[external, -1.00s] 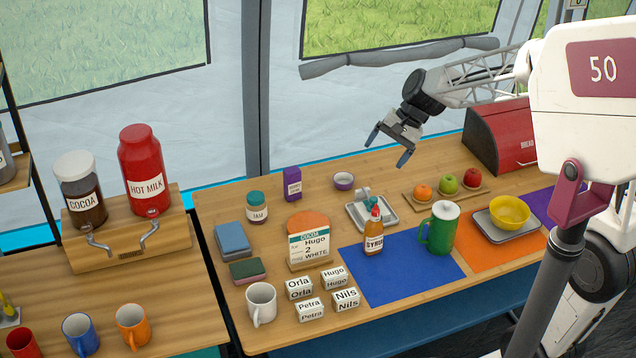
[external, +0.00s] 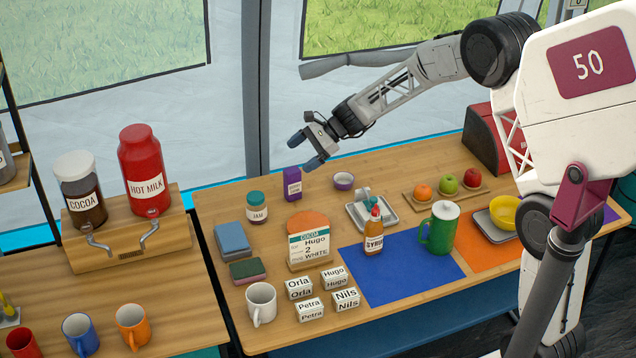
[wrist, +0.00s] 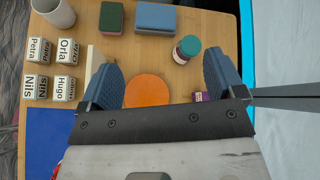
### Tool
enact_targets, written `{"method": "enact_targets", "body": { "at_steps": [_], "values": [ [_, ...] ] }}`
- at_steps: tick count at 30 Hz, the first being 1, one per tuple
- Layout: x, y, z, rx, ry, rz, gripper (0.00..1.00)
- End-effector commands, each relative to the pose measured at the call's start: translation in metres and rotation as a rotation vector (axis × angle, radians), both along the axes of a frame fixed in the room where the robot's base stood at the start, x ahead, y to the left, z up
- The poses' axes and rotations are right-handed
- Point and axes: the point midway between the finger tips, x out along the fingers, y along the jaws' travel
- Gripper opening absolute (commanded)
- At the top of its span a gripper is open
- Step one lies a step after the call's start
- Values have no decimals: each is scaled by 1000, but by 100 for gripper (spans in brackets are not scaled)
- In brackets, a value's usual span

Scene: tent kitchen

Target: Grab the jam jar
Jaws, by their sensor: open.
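The jam jar (external: 257,208) is a small jar with a teal lid and a label, upright on the wooden table toward its back left. In the wrist view the jam jar (wrist: 187,49) lies ahead of the fingertips, just left of the right finger's tip. My gripper (external: 305,150) is open and empty, in the air above and to the right of the jar, over the purple box. In the wrist view my gripper (wrist: 163,76) shows two blue fingers spread apart, with an orange round thing (wrist: 147,90) below between them.
A purple box (external: 292,184) stands right of the jar. Blue and green blocks (external: 232,240) lie to the left. A syrup bottle (external: 374,236) and tray are further right.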

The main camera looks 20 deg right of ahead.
Motion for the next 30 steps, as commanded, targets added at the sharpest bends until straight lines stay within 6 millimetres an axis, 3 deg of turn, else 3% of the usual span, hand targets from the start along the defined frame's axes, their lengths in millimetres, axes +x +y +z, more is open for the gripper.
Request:
{"method": "enact_targets", "body": {
  "at_steps": [9, 15, 21, 30],
  "values": [
    [58, 46, -63, 122, 161, -139, 88],
    [83, 66, -95, 183, 239, -208, 88],
    [95, 75, -110, 211, 275, -241, 88],
    [96, 76, -111, 214, 280, -244, 88]
  ]
}}
